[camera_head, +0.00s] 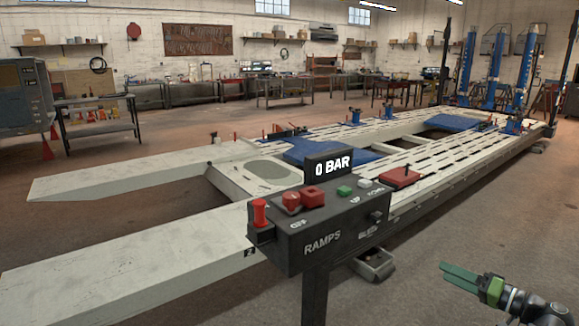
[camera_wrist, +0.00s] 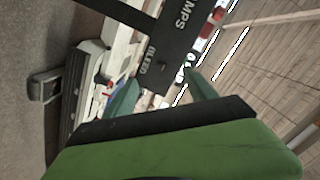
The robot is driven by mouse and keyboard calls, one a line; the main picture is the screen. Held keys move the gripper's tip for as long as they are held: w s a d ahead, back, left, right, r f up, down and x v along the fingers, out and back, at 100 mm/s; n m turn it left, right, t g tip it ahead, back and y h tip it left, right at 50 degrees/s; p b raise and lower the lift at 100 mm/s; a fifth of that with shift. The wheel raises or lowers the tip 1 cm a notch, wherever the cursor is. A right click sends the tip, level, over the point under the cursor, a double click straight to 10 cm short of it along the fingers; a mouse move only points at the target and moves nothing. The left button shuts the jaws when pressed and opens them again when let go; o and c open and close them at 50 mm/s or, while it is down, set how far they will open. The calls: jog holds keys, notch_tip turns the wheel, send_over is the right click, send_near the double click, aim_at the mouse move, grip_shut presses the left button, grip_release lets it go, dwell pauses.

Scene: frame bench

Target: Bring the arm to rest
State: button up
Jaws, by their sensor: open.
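My gripper (camera_head: 460,278) is at the lower right of the head view, with green fingers pointing left. It is held in the air, to the right of the control box and apart from it. In the wrist view its two green fingertips (camera_wrist: 162,92) stand apart with nothing between them. The arm behind it runs out of the head view at the lower right corner.
A dark control box (camera_head: 335,225) marked RAMPS stands on a post, with red, green and white buttons and a display reading 0 BAR. Behind it lies a long white frame bench (camera_head: 440,155) with two ramps (camera_head: 120,176). The floor (camera_head: 430,240) right of the box is clear.

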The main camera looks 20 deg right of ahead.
jog(key=w+a+f+n+g+y, duration=0.1)
jog(key=w+a+f+g, duration=0.3)
jog(key=a, duration=0.4)
jog(key=w+a+f+n+g+y, duration=0.1)
jog(key=w+a+f+g, duration=0.2)
jog(key=w+a+f, duration=0.4)
jog(key=w+a+f+n+g+y, duration=0.1)
jog(key=w+a+f+g, duration=0.3)
jog(key=a, duration=0.6)
jog(key=w+a+f+n+g+h, duration=0.1)
jog(key=a+f+n+g+h, duration=0.2)
jog(key=a, duration=1)
jog(key=a+f+n+g+h, duration=0.15)
jog(key=a+f+h, duration=0.3)
jog(key=a, duration=0.75)
notch_tip(320, 180, up, 22)
jog(key=p, duration=2.1)
jog(key=shift+f+g, duration=0.25)
jog(key=shift+g, duration=0.2)
jog(key=shift+w+m+h, duration=0.1)
jog(key=shift+m+h, duration=0.15)
